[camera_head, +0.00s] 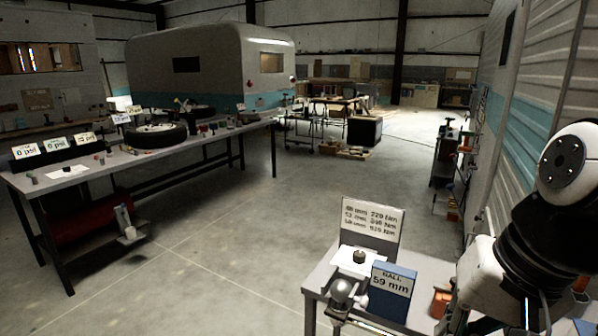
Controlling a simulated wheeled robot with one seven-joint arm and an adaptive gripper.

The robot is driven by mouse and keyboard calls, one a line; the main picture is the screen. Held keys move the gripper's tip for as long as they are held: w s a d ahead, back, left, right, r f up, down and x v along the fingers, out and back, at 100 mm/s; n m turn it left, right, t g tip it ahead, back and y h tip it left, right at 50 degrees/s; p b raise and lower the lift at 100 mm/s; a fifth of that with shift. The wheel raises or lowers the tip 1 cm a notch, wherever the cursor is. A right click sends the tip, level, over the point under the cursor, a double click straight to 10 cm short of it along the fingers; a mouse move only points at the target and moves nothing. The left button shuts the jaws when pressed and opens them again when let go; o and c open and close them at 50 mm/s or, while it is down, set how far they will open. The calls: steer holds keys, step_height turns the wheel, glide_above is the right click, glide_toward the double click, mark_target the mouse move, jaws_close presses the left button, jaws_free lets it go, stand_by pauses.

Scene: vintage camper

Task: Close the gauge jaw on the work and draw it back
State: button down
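On the small near table (318,277), a silvery ball-shaped piece (341,290) stands at the front left, its lower part near the picture's edge. A blue block (390,292) labelled "BALL 59 mm" stands to its right. Behind them, a small dark round piece (359,256) sits on a white sheet (352,266). I cannot tell which part is the gauge jaw, or whether it touches the work. My arm comes in at the right, beyond the table's right side. My gripper's fingertips do not show.
A card (372,220) with mm and Nm values stands at the table's back. An orange container (441,303) is at its right. A long workbench (190,150) with a tyre (156,135) and psi cards stands left. Campers stand behind and at right. The middle floor is clear.

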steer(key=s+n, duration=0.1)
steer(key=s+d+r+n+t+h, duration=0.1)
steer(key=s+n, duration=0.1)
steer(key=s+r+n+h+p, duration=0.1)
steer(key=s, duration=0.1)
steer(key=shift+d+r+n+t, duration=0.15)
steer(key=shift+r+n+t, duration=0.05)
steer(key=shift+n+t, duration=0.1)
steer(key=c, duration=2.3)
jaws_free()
